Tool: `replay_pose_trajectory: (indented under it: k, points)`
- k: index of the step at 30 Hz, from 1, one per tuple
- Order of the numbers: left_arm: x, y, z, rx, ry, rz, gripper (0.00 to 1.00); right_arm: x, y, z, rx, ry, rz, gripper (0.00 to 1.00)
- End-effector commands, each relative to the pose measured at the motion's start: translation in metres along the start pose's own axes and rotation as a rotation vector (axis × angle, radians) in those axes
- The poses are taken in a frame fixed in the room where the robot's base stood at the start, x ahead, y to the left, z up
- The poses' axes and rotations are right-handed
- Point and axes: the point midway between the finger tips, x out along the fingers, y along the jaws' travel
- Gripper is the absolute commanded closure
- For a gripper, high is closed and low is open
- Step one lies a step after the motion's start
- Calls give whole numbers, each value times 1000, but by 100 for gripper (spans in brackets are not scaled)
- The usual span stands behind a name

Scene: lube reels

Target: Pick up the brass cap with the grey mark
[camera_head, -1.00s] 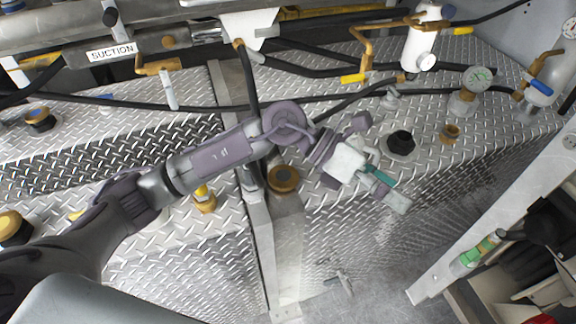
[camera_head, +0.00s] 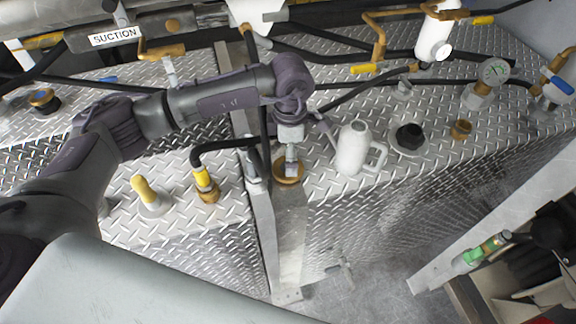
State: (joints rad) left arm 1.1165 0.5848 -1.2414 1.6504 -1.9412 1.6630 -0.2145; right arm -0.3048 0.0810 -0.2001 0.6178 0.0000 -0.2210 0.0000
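A round brass cap (camera_head: 288,174) sits on top of the metal post between the two diamond-plate tanks. My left gripper (camera_head: 290,168) points down right over it, and its fingertips reach the middle of the cap. The fingers cover the cap's centre, so I cannot see a grey mark there. The fingers look narrow from this angle, and I cannot tell whether they are open or shut on the cap. My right gripper is not in view.
A white jug (camera_head: 352,150) stands just right of my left gripper. A black cap (camera_head: 409,137) and a small brass fitting (camera_head: 461,129) are farther right. A black hose with a yellow-collared fitting (camera_head: 204,184) is to the left. Pipes and hoses cross behind.

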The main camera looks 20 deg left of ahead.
Motion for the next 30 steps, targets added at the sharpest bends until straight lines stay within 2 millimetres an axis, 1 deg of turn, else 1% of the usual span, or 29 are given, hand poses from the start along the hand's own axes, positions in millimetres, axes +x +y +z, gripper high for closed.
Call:
replay_pose_trajectory:
  k: [5, 9, 12, 15, 21, 22, 23, 30]
  points:
    - [12, 1, -2, 0, 1, -4, 0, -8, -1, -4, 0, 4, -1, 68]
    - [33, 4, -5, -1, 2, -3, 0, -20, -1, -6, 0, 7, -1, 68]
    - [47, 4, -4, -1, 0, -3, 0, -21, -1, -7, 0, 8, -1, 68]
    - [54, 5, -4, 0, -1, -1, 0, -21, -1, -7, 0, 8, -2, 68]
    - [55, 5, -4, 1, -1, 0, 0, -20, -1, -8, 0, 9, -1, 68]
    - [55, 5, -4, 1, -1, 0, 2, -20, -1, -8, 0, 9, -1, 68]
    - [55, 5, -4, 1, -2, 0, 7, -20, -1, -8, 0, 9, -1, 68]
    - [54, 5, -4, 1, -2, 0, 47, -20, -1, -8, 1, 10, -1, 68]
